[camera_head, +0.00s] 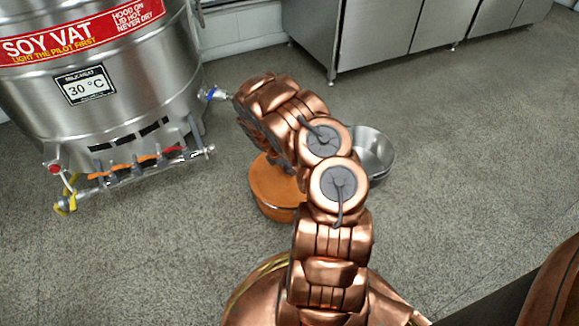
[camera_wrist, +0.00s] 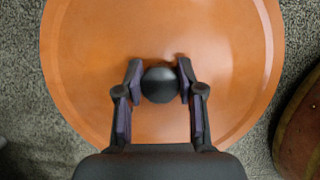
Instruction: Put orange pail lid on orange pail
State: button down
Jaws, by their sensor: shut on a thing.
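The orange pail lid (camera_wrist: 90,60) fills most of the wrist view as a broad orange disc with a black knob (camera_wrist: 160,84) at its middle. My gripper (camera_wrist: 158,72) is shut on this knob, one finger on each side. In the head view, the lid's flat orange top (camera_head: 270,182) shows left of my arm. The orange pail (camera_head: 277,212) shows as a short curved wall just under it. The lid appears to lie on or very close over the pail; I cannot tell whether it is fully seated. My arm hides their right part and the gripper in the head view.
A steel pot (camera_head: 373,152) stands on the floor behind my arm, to the right of the pail. A large steel soy vat (camera_head: 110,110) with valves stands at the left. Steel cabinets (camera_head: 385,30) line the back. The floor (camera_head: 470,150) at right is clear.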

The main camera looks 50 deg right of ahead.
jog(key=shift+f+b, duration=0.45)
jog(key=shift+f, duration=0.3)
dwell(0.8)
jog(key=c, duration=0.6)
grip_release()
jog(key=shift+c, duration=0.2)
jog(key=shift+r, duration=0.15)
jog(key=v, duration=1.2)
jog(key=shift+d, duration=0.1)
